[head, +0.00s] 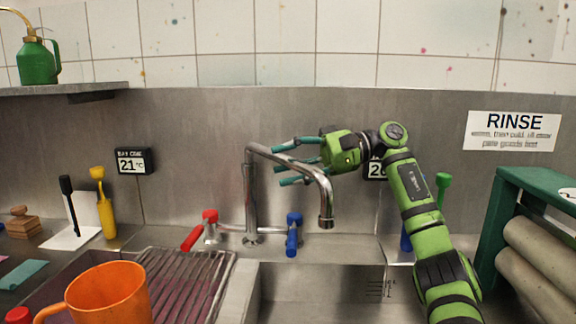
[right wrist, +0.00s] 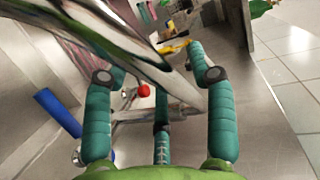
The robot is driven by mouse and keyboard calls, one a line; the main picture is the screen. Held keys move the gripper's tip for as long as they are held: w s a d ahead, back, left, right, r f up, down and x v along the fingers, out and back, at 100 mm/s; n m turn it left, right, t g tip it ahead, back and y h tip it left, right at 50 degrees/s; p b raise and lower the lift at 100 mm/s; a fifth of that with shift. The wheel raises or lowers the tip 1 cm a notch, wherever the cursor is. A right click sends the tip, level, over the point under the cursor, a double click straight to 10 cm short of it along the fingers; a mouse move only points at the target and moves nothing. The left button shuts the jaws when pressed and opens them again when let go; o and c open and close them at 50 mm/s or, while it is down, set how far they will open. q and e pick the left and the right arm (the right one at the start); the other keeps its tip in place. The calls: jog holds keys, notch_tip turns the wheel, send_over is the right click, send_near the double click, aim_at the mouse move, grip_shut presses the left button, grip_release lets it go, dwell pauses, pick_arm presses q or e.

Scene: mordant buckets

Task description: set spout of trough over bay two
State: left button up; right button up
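The chrome swivel spout (head: 300,166) rises from a post (head: 252,205) at the trough's back ledge. It bends right and toward me; its outlet (head: 326,221) points down, in the picture above the left part of the right-hand bay (head: 320,290). My right gripper (head: 283,160) reaches in from the right at the spout's arm, its teal fingers spread. In the right wrist view the spout (right wrist: 150,62) runs diagonally across the open fingers (right wrist: 160,100); contact cannot be told. My left gripper is not in view.
Red (head: 209,217) and blue (head: 293,220) tap handles flank the post. A divider (head: 238,292) parts the bays. A green rack with rolls (head: 535,185) stands right. A "RINSE" sign (head: 513,130) hangs behind.

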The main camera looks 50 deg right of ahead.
jog(key=shift+s+d+r, duration=0.1)
jog(key=shift+d, duration=0.05)
jog(key=v, duration=1.1)
jog(key=shift+s+d, duration=0.2)
jog(key=shift+d, duration=0.1)
jog(key=shift+r, duration=0.1)
